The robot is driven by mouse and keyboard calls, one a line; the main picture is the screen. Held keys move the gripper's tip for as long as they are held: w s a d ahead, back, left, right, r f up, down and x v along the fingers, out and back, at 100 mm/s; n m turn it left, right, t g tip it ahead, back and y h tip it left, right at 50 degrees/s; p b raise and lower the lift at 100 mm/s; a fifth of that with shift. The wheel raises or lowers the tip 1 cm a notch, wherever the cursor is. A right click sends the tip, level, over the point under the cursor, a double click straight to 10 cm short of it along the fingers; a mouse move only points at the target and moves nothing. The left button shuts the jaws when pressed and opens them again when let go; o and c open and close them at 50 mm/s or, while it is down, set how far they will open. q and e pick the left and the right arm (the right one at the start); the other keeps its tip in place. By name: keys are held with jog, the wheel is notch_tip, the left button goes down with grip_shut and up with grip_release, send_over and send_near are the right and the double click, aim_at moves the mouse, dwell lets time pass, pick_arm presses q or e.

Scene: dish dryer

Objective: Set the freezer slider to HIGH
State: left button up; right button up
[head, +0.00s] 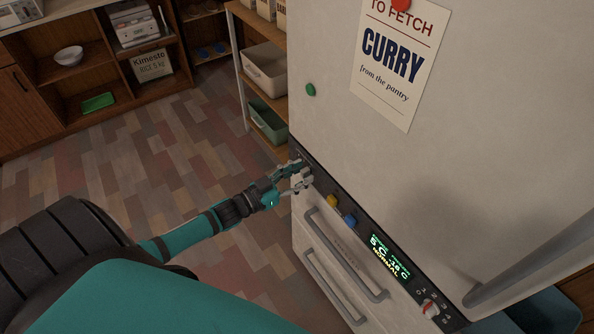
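The dark control strip (365,238) runs across the white fridge-freezer, between the upper door and the drawers. A yellow control (333,202) and a blue control (350,221) sit on it, left of a lit green display (390,258) that seems to read 5 C, -18 C and NORMAL. A white control with red (430,307) is at the strip's right end. I cannot tell which control is the freezer slider. My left gripper (299,176) is at the strip's left end, left of the yellow control. Its fingers are too small to read, and it hides what lies behind it. My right gripper is out of view.
Drawer handles (345,262) stick out below the strip, and a long door handle (530,262) at the right. A shelf with bins (265,70) stands close left of the fridge. The tiled floor (150,165) is clear.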

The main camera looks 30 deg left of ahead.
pick_arm(q)
jog(key=v, duration=1.2)
jog(key=shift+d, duration=0.1)
jog(key=s+a+f+n+g+y, duration=0.2)
jog(key=s+f+g+y, duration=0.15)
jog(key=f, duration=0.95)
jog(key=s+a+f+n+g+y, duration=0.1)
jog(key=s+f+g+y, duration=0.3)
jog(key=f, duration=0.9)
jog(key=s+d+f+g, duration=0.2)
jog(key=s+d+f, duration=0.2)
jog(key=s, duration=0.4)
jog(key=s+d+f+g, duration=0.3)
jog(key=s+d+f, duration=0.2)
jog(key=s+f, duration=0.2)
jog(key=s+d+f+m+g+p, duration=0.1)
jog(key=s+d+f+g, duration=0.2)
jog(key=s, duration=0.6)
notch_tip(320, 180, down, 3)
jog(key=shift+s+d+r, duration=0.15)
jog(key=shift+d+r, duration=0.05)
jog(key=shift+d, duration=0.7)
jog(key=shift+h, duration=0.25)
